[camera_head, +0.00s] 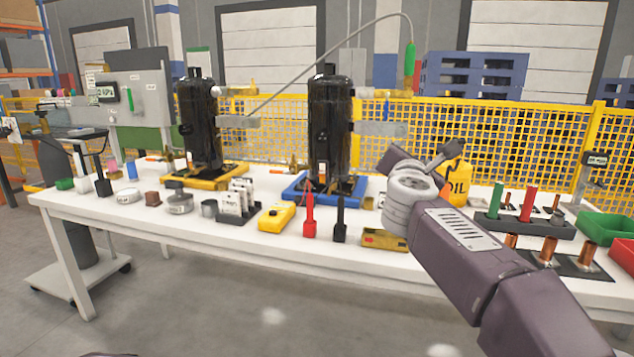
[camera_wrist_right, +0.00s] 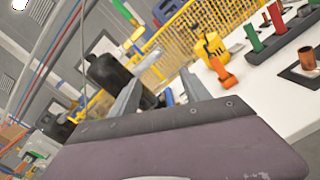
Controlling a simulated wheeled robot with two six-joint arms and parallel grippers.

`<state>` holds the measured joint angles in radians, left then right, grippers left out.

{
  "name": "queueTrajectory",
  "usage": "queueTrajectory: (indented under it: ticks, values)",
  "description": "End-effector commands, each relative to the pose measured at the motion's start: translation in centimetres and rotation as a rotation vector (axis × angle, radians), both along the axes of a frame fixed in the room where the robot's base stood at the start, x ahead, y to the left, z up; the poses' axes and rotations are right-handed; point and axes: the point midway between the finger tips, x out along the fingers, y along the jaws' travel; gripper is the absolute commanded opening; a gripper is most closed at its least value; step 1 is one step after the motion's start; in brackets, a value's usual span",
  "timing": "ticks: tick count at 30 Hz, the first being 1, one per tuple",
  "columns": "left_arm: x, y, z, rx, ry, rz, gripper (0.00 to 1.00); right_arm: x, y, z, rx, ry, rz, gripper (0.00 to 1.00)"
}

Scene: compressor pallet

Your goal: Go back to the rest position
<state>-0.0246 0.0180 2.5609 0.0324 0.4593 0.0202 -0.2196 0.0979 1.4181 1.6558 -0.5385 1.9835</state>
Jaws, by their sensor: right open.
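My right arm comes in from the lower right in the head view and reaches over the white table (camera_head: 130,215). My right gripper (camera_head: 440,158) is raised above the back right of the table, in front of the yellow oil container. In the right wrist view its two fingers (camera_wrist_right: 158,98) stand apart with nothing between them. Part of the gripper is hidden behind my wrist in the head view. My left gripper is in neither view.
Two black compressors stand on a yellow base (camera_head: 205,178) and a blue base (camera_head: 325,190). The yellow oil container (camera_head: 456,182) is just behind my right wrist. Copper fittings, a rack with coloured handles (camera_head: 525,222) and a green bin (camera_head: 604,229) are at the right. A yellow mesh fence (camera_head: 510,140) runs behind.

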Motion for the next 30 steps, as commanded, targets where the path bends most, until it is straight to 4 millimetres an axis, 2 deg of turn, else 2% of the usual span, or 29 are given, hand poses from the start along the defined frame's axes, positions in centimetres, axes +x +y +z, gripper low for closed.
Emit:
queueTrajectory:
  ticks: [3, 8, 11, 17, 20, 21, 23, 24, 27, 30]
  values:
    - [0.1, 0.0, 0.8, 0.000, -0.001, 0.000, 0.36, 0.0, -1.9, -2.0, -0.054, 0.063, -0.035, 0.55]
    - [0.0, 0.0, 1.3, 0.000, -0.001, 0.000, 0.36, 0.0, -2.7, -5.5, -0.252, 0.171, -0.009, 0.55]
    - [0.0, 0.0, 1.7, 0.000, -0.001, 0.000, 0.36, 0.0, -2.4, -9.0, -0.486, 0.289, 0.061, 0.55]
    - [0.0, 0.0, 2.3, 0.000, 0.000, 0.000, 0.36, -1.9, -0.4, -18.2, -1.049, 0.548, 0.328, 0.55]
    - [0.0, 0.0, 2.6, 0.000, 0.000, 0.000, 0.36, -4.6, 0.9, -24.5, -1.389, 0.675, 0.559, 0.55]
    - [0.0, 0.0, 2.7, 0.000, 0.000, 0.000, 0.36, -6.3, 1.5, -27.4, -1.543, 0.718, 0.681, 0.55]
    - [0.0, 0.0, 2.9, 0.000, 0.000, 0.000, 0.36, -9.5, 2.2, -31.7, -1.778, 0.759, 0.894, 0.55]
    - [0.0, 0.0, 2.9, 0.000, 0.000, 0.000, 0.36, -11.9, 2.5, -34.3, -1.924, 0.764, 1.043, 0.55]
    - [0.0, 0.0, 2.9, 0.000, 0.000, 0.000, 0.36, -17.6, 2.9, -39.3, -2.227, 0.703, 1.401, 0.55]
    - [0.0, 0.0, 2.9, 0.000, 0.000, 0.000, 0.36, -23.0, 2.8, -42.8, -2.464, 0.545, 1.743, 0.55]
